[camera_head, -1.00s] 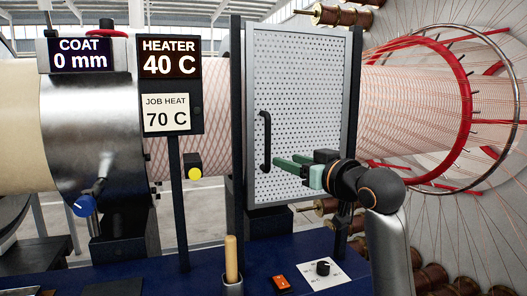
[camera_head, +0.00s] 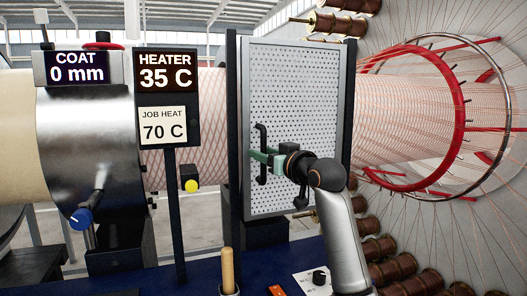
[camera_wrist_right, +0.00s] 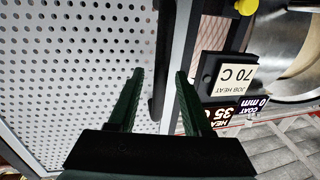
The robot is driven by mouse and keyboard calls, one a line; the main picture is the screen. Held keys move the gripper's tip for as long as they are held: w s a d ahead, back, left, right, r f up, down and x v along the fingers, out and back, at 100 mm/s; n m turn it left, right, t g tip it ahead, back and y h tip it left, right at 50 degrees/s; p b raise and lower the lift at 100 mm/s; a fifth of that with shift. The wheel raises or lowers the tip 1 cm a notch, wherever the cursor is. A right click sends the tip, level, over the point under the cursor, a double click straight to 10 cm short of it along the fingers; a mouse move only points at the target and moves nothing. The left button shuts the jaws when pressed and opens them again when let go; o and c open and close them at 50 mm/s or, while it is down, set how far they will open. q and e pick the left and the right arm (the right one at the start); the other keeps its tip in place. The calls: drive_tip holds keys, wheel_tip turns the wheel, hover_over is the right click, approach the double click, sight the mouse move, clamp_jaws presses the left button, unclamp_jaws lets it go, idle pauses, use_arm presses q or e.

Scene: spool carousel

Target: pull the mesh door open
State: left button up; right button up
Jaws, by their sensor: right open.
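The mesh door (camera_head: 305,85) is a pale perforated panel in a grey frame, standing between two dark posts in front of the wound tube. It looks shut. Its black upright bar handle (camera_head: 262,133) is on the left side of the panel. My right gripper (camera_head: 263,158) is at the lower part of the handle, with its green fingers open. In the right wrist view the dark handle (camera_wrist_right: 157,68) shows between the two spread fingers (camera_wrist_right: 159,76); I cannot tell whether either touches it. My left gripper is not in view.
The heater display (camera_head: 167,73) reads 35 C, above a job heat sign (camera_head: 165,126) of 70 C. A wooden-handled tool (camera_head: 228,268) stands on the blue bench (camera_head: 190,280). A red ring (camera_head: 460,110) and several copper spools (camera_head: 405,268) are at the right.

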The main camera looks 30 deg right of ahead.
drive_tip(key=shift+w, duration=0.3)
drive_tip(key=shift+c, duration=0.4)
clamp_jaws()
idle(0.9)
